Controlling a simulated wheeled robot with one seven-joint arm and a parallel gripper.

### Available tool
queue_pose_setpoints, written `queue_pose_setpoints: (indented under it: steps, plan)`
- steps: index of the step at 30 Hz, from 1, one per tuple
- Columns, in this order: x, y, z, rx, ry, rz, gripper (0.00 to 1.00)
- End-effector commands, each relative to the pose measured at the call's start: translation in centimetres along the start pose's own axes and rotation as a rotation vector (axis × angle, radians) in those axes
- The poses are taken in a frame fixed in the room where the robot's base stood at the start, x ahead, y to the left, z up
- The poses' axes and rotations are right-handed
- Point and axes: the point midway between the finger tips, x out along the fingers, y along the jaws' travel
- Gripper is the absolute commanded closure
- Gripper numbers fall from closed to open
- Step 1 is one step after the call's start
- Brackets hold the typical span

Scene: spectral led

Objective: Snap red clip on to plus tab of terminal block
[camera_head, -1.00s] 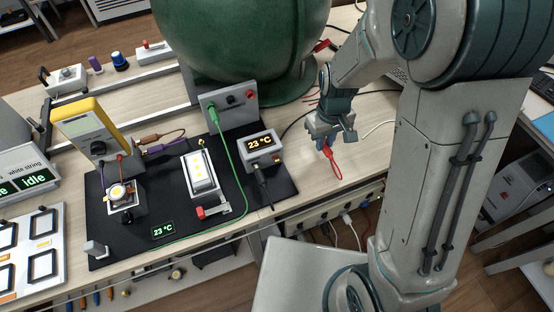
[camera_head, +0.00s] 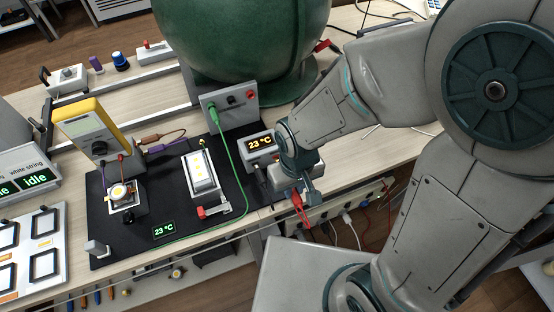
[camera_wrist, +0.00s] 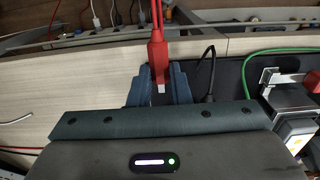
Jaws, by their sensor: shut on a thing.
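My gripper (camera_head: 308,192) is shut on the red clip (camera_head: 299,206), to the right of the black mat, near the table's front edge. In the wrist view the red clip (camera_wrist: 157,52) sits between my blue fingertips (camera_wrist: 158,84), with its pale metal end toward the palm and its red leads running away at the top. I cannot tell for certain which part is the terminal block or its plus tab. A white module with lit yellow spots (camera_head: 200,174) stands on the mat, with a small yellow piece (camera_head: 201,142) at its back end.
A green cable (camera_head: 236,165) crosses the mat. A yellow meter (camera_head: 88,122) stands left.

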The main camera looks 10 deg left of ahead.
Motion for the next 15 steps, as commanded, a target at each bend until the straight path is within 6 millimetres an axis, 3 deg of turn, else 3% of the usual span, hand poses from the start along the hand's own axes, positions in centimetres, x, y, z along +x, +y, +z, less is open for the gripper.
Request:
queue_pose_setpoints:
  steps: [15]
  plan:
    - [0.0, -0.22, -0.38, 0.001, 0.0, 0.0, 1.0]
